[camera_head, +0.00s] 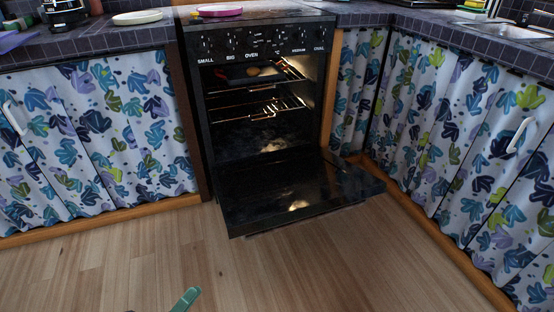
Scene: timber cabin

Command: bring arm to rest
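The black oven (258,40) stands between the counters with its door (300,195) folded down and open. Its inside is lit, and wire racks (262,108) show. On the upper level is a dark tray or pan (245,82) with small brownish items (255,71) on it, too small to name. Of my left gripper, only a green tip (187,299) shows at the bottom edge, over the floor and well short of the oven door. The rest of it is cut off, so its opening and any held thing are hidden. My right gripper is out of view.
A pink dish (220,10) sits on the stove top, and a white plate (137,17) on the left counter. A sink (505,30) is at the right. Curtained cabinets flank the oven. The open door juts out over the wooden floor (110,265), which is clear.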

